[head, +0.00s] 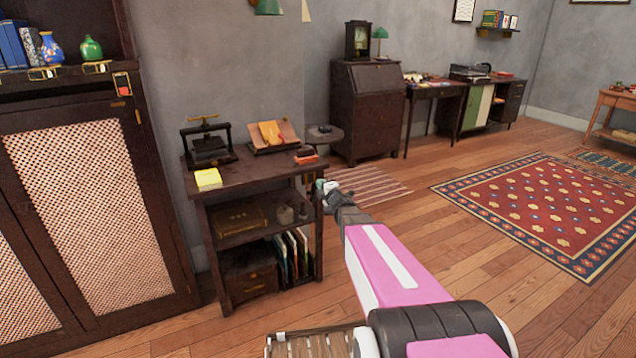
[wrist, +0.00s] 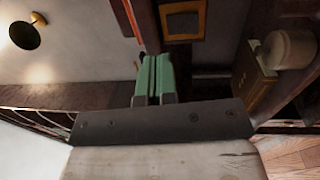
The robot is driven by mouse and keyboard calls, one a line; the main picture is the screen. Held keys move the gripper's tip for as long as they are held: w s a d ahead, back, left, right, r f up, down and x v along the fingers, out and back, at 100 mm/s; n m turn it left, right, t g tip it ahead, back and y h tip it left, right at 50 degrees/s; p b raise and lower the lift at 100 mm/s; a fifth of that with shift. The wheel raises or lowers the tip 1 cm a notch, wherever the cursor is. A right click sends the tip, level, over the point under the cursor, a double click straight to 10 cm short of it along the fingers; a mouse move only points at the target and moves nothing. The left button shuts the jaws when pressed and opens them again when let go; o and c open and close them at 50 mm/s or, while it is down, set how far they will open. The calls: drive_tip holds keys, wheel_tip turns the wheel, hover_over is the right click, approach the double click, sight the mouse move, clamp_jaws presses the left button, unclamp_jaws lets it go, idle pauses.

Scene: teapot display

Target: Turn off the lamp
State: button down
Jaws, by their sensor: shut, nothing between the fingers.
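A lamp with a green shade (head: 268,7) is at the top edge of the head view, partly cut off, against the grey wall. A dark round lamp shade (wrist: 26,36) with a bright glow around it shows at the upper left of the wrist view; I cannot tell for certain that it is the same lamp. Another green-shaded lamp (head: 380,34) stands on the dark bureau at the back. My gripper (head: 321,185) is beside the right end of the dark shelf table, well below the wall lamp. Its green fingers (wrist: 154,78) are together and empty. No lamp switch can be made out.
The dark shelf table (head: 232,190) holds a small press (head: 207,143), a book stand (head: 272,136) and a yellow pad (head: 208,179). A tall cabinet (head: 98,200) stands at left. Open floor and a red rug (head: 540,205) lie right.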

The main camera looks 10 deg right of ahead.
drive_tip(key=v, duration=0.6)
drive_tip(key=shift+s+r, duration=0.35)
drive_tip(key=shift+r, duration=0.45)
drive_tip(key=shift+d, duration=0.15)
drive_tip(key=s+d+f+m+g+h, duration=0.3)
drive_tip(key=s+f+m+g+h, duration=0.6)
drive_tip(key=m, duration=0.6)
drive_tip(key=s+a+f+m+g+y, duration=0.1)
drive_tip(key=s+a+f+m+g, duration=0.1)
drive_tip(key=s, duration=0.6)
drive_tip(key=s+a+f+m+g+y, duration=0.2)
drive_tip(key=s+a+m+g, duration=0.2)
drive_tip(key=s+g, duration=0.3)
drive_tip(key=shift+s+f+m, duration=0.25)
drive_tip(key=shift+s+m, duration=0.05)
drive_tip(key=shift+s, duration=0.7)
